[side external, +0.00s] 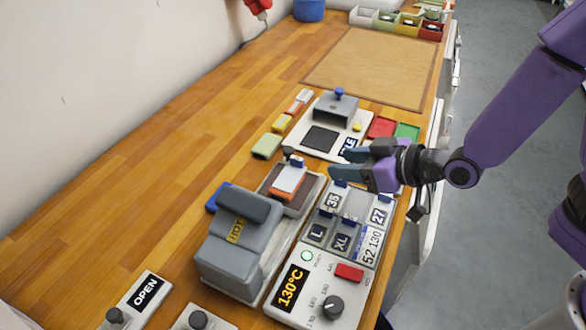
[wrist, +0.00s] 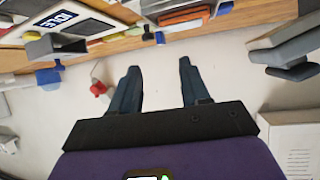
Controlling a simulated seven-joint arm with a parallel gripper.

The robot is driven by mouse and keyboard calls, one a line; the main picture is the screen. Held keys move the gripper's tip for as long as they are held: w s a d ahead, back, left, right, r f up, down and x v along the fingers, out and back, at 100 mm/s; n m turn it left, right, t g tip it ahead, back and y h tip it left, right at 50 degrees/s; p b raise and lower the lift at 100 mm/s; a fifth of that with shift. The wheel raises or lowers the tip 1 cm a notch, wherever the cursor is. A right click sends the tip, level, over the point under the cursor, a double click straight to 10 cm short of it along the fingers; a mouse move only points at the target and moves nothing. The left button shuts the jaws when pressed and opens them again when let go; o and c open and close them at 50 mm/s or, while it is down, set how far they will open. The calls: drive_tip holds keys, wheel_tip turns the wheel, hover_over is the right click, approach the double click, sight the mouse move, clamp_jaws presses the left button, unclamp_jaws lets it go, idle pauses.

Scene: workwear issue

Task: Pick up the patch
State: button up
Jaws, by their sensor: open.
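A sectioned grey tray (side external: 318,250) in the side view holds several dark patches marked 35 (side external: 334,201), 27 (side external: 378,216), L (side external: 317,233) and XL (side external: 341,243), and a white one marked 52 130 (side external: 371,246). I cannot tell which one the task means. My gripper (side external: 340,165) is above the far end of this tray, its fingers pointing across the bench toward the wall. It is open, with nothing between the fingers. In the wrist view my gripper (wrist: 158,72) has its fingers apart against the pale wall, and no patch is clearly seen there.
A grey press (side external: 238,255) marked HOT stands left of the tray, with a 130°C control box (side external: 310,290) in front. A white station (side external: 298,134) with a blue-knobbed block is beyond the gripper.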

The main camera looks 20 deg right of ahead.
sight(300, 159)
drive_tip(key=shift+r+x, duration=0.1)
drive_tip(key=shift+x, duration=2.6)
drive_tip(key=shift+r+x, duration=0.15)
drive_tip(key=shift+x, duration=2.5)
drive_tip(key=shift+w+a, duration=0.1)
drive_tip(key=shift+c, duration=0.3)
clamp_jaws()
